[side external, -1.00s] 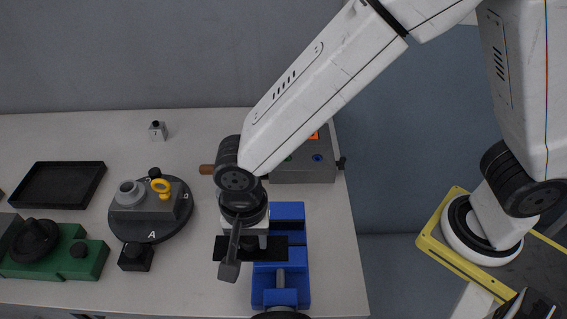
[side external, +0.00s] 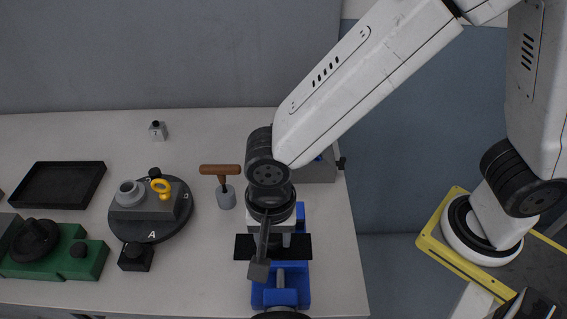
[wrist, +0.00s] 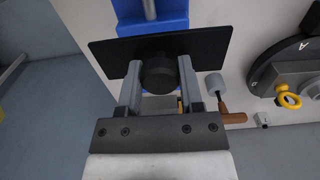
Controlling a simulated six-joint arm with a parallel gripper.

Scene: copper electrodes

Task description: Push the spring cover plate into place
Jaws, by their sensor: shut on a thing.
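The spring cover plate is a thin black plate (side external: 300,247) with a round black knob (wrist: 157,70) on it. My gripper (wrist: 160,80) is shut on this knob, one finger on each side, in the wrist view. In the side view the plate is level and hangs across the blue vise-like fixture (side external: 287,297), sticking out on both sides. The fixture also shows behind the plate in the wrist view (wrist: 172,22). I cannot tell whether the plate touches it. My wrist and a hanging camera bracket hide the plate's middle and the fixture's far part in the side view.
Further left are a dark round turntable (side external: 151,230), a small black block (side external: 136,257), green blocks (side external: 90,262) and a black tray (side external: 60,185). A grey box (side external: 322,168) lies behind.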

